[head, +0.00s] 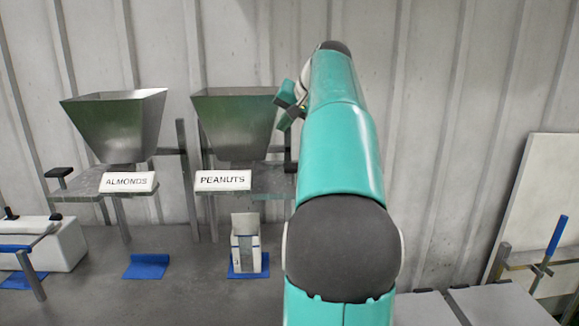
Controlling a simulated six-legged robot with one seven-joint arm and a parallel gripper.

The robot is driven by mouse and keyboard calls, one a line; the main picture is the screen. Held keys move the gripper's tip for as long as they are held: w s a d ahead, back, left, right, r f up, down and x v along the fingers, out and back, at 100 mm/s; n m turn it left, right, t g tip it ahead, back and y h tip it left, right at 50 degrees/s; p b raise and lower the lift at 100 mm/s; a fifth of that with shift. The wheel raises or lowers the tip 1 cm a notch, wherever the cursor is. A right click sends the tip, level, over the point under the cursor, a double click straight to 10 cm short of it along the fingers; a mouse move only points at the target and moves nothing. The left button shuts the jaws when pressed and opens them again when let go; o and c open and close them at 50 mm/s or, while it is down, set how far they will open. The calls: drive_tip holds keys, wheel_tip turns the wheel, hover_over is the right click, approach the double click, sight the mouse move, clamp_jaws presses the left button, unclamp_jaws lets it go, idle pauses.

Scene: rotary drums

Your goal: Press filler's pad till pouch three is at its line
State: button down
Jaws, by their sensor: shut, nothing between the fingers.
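Two grey metal hopper fillers stand against the back wall. The left hopper (114,120) has a sign reading ALMONDS (128,182). The right hopper (232,122) has a sign reading PEANUTS (222,180). A black pad (59,172) sticks out left of the almonds filler. My gripper (289,104), small and partly hidden, is shut and empty beside the peanuts hopper's upper right.
The pouch stands on a blue mat (232,273). Another blue mat (147,266) under the almonds filler is empty. A white machine (62,246) sits at far left. A white board (540,205) and a blue-handled lever (556,236) stand at right.

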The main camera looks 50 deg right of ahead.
sight(296, 166)
drive_tip(key=d, duration=0.1)
drive_tip(key=s+d, duration=0.1)
drive_tip(key=d, duration=0.1)
drive_tip(key=shift+s+d+r, duration=0.1)
drive_tip(key=shift+s+r, duration=0.05)
drive_tip(key=shift+r, duration=0.15)
drive_tip(key=shift+f, duration=4.4)
drive_tip(key=shift+f, duration=0.1)
drive_tip(key=shift+f, duration=0.3)
drive_tip(key=shift+f, duration=1.7)
drive_tip(key=shift+r, duration=2.05)
